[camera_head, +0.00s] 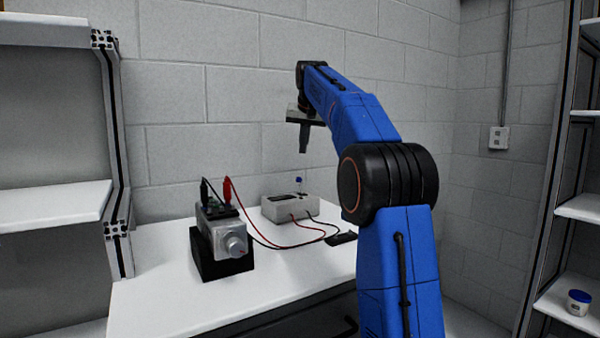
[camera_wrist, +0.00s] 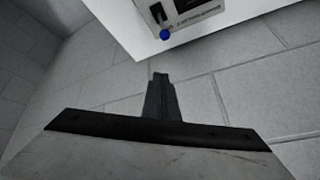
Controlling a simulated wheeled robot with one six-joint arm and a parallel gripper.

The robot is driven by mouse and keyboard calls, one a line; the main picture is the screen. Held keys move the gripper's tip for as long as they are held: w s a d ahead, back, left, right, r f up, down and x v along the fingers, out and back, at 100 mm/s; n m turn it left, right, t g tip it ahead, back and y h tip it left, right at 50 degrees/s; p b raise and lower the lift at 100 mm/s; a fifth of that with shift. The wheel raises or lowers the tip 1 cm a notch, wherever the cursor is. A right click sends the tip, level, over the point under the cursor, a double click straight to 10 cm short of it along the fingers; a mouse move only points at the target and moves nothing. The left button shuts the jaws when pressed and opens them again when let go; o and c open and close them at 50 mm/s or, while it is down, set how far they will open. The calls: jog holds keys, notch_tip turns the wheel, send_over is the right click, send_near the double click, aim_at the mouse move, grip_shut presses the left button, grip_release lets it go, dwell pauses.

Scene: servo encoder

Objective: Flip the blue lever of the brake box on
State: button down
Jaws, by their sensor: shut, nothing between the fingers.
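The brake box (camera_head: 290,208) is a light grey box on the white table, with red and black wires at its front. Its blue lever (camera_head: 299,180) stands up from the top, toward the back right. In the wrist view the box (camera_wrist: 196,11) is at the top edge, partly cut off, and the blue lever tip (camera_wrist: 165,34) shows at its near side. My gripper (camera_head: 303,151) hangs above the box, fingers pointing down, shut and empty. In the wrist view the shut fingers (camera_wrist: 160,78) are apart from the lever.
A servo unit (camera_head: 223,238) in a black stand is on the table left of the box, joined to it by wires. A small black item (camera_head: 341,238) lies at the right. Shelves stand left and right; a block wall (camera_head: 165,90) is behind. The table front (camera_head: 185,310) is clear.

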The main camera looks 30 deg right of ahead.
send_over(300, 184)
jog(key=w+d, duration=0.3)
jog(key=w, duration=0.2)
notch_tip(300, 184, down, 8)
jog(key=shift+f, duration=0.2)
jog(key=shift+s+a+f, duration=0.1)
jog(key=shift+s+f, duration=0.05)
jog(key=shift+f, duration=0.1)
jog(key=shift+s+a+f, duration=0.15)
jog(key=shift+s+a, duration=0.3)
jog(key=shift+s, duration=0.3)
jog(key=shift+s+a+f, duration=0.1)
jog(key=shift+s+a, duration=0.35)
jog(key=shift+s, duration=0.25)
